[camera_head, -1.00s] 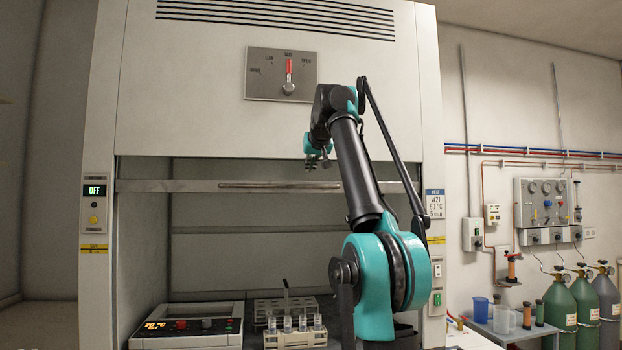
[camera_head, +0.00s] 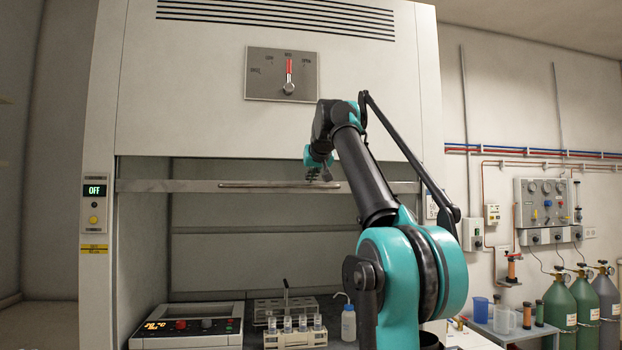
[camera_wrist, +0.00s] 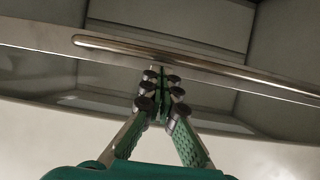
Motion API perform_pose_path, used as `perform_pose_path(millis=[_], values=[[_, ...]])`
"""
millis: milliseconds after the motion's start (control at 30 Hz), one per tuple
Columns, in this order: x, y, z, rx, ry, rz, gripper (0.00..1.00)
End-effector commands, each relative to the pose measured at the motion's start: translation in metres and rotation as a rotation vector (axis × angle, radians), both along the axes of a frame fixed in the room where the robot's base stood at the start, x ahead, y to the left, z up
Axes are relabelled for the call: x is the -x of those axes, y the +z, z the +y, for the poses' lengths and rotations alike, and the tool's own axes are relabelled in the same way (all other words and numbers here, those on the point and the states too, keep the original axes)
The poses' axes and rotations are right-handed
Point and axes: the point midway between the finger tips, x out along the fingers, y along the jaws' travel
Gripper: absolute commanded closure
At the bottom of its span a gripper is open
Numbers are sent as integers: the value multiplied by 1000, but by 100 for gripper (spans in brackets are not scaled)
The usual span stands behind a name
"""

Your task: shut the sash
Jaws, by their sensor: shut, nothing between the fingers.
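The sash is up, and its bottom rail (camera_head: 200,186) runs across the fume hood opening in the head view. A long bar handle (camera_head: 280,185) is fixed along the rail. The handle also shows in the wrist view (camera_wrist: 210,66), crossing just beyond the fingertips. My gripper (camera_head: 314,174) is at the handle's right half in the head view. In the wrist view my gripper (camera_wrist: 162,82) is shut and empty, its fingers together. Whether the fingertips touch the handle or rail, I cannot tell.
Inside the hood, below the rail, stand a hotplate unit (camera_head: 187,326), a tube rack (camera_head: 295,338) and a wash bottle (camera_head: 348,322). A lever panel (camera_head: 282,74) is on the hood front above. Gas cylinders (camera_head: 585,310) stand far right.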

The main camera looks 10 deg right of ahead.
Motion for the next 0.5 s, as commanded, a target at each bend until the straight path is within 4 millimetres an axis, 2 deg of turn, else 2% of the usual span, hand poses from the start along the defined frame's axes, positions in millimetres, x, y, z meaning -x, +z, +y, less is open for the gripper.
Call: perform_pose_path(millis=[167, 267, 500], values=[[0, -8, 0, 0, 0, 0, 100], [0, -19, 0, 0, 0, 1, 100], [1, -68, 0, 0, 0, 2, 100]])
